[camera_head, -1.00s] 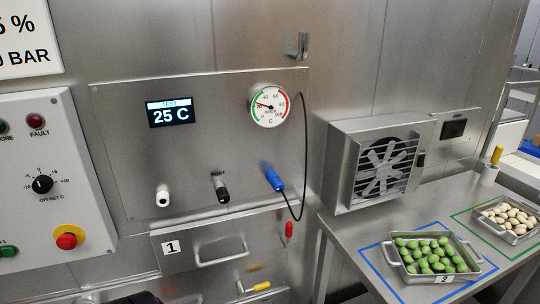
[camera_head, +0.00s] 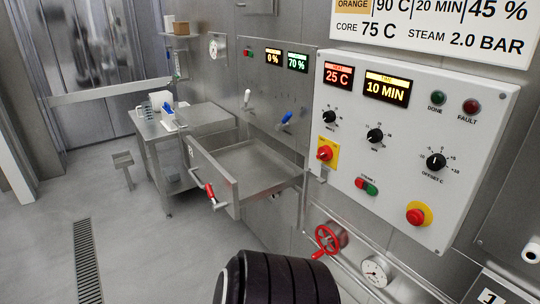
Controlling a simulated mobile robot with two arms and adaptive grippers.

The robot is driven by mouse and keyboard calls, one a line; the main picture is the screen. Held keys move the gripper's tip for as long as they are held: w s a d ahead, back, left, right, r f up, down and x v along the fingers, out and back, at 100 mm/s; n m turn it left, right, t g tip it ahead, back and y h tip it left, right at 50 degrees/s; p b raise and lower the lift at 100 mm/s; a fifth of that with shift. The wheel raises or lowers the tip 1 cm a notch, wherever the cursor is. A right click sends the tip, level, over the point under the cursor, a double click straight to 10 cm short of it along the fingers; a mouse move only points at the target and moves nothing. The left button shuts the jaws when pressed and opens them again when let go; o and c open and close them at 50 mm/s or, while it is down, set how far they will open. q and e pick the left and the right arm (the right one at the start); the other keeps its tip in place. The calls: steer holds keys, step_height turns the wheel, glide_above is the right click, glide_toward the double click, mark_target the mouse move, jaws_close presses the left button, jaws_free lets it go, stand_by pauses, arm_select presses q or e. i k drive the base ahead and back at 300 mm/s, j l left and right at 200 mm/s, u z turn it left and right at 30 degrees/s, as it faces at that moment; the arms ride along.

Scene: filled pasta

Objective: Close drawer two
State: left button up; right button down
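An open steel drawer (camera_head: 234,185) sticks out from the wall left of centre in the head view. It looks empty inside. Its front panel faces left and carries a bar handle, with a red grip (camera_head: 209,190) near it. A small label on the front is too small to read. A plate marked 1 (camera_head: 490,298) is cut off at the bottom right corner. Neither gripper shows. A black ribbed part, probably of my own arm, rises at the bottom centre, clear of the drawer in the picture.
A white control panel (camera_head: 462,140) with knobs and lit displays hangs right of the drawer. A red valve wheel (camera_head: 328,240) and a gauge (camera_head: 376,271) sit below it. A steel table (camera_head: 208,118) stands behind the drawer. The floor at left is mostly clear, with a drain grate (camera_head: 88,262).

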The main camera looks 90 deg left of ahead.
mark_target(241, 174)
steer(key=u, duration=3.3)
